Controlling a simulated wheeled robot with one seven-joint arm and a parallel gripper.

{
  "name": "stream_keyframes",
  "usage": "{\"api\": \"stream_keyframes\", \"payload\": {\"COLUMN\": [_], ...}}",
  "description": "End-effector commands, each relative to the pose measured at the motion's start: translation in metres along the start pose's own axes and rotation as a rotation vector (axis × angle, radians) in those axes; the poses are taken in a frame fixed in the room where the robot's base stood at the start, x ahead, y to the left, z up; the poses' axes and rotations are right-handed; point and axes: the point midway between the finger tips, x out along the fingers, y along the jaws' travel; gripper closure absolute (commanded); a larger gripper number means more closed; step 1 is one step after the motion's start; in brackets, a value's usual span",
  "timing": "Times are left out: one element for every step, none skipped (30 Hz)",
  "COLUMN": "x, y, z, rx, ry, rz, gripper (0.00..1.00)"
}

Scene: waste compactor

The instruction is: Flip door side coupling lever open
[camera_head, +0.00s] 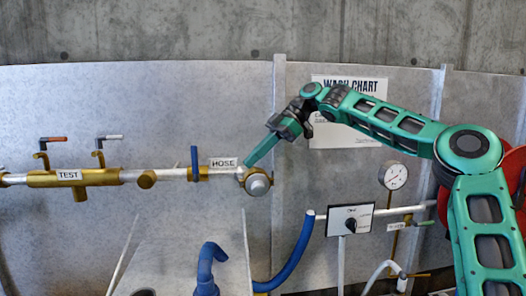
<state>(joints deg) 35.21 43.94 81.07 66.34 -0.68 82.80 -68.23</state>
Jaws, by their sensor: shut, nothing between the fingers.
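A brass coupling (257,182) with a rounded grey end sits at the right end of the horizontal pipe, below and right of the HOSE label. My gripper (249,161) comes down from the upper right. Its fingers are together and empty, and the tips are just above the coupling, near its upper left. I cannot tell whether they touch it. No side lever can be made out clearly on the coupling; it is too small or hidden here. A blue upright handle (195,163) stands on the pipe to the left of the HOSE label (223,162).
The brass TEST section (70,179) with a red and a white handle is at the left. A blue hose (290,262) curves below the coupling. A switch box (350,219) and a gauge (393,175) are at the right. A wash chart (349,110) hangs behind my arm.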

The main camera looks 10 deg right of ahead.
Motion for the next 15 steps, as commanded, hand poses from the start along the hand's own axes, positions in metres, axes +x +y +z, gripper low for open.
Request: {"api": "stream_keyframes", "payload": {"x": [0.006, 0.009, 0.013, 0.015, 0.017, 0.019, 0.02, 0.021, 0.022, 0.022, 0.023, 0.023, 0.023, 0.023, 0.023], "y": [0.0, 0.0, 0.0, 0.0, 0.0, 0.0, 0.0, 0.0, 0.0, 0.0, 0.0, 0.0, 0.0, 0.0, 0.0], "z": [0.0, 0.0, 0.0, 0.0, 0.0, 0.0, 0.0, 0.0, 0.0, 0.0, 0.0, 0.0, 0.0, 0.0, 0.0], "rx": [-0.001, -0.001, -0.002, -0.001, -0.001, 0.0, 0.0, 0.0, 0.0, 0.0, 0.0, 0.0, 0.0, 0.0, 0.0], "ry": [0.0, 0.0, 0.0, 0.001, 0.001, 0.001, 0.0, 0.0, 0.0, 0.0, 0.0, 0.0, 0.0, 0.0, 0.0], "rz": [-0.001, -0.001, -0.001, 0.0, 0.0, 0.0, 0.0, 0.0, 0.0, 0.0, 0.0, 0.0, 0.001, 0.001, 0.001], "gripper": [1.0, 1.0, 1.0, 1.0, 1.0, 1.0, 1.0, 1.0, 1.0, 1.0, 1.0, 1.0, 1.0, 1.0, 1.0]}}
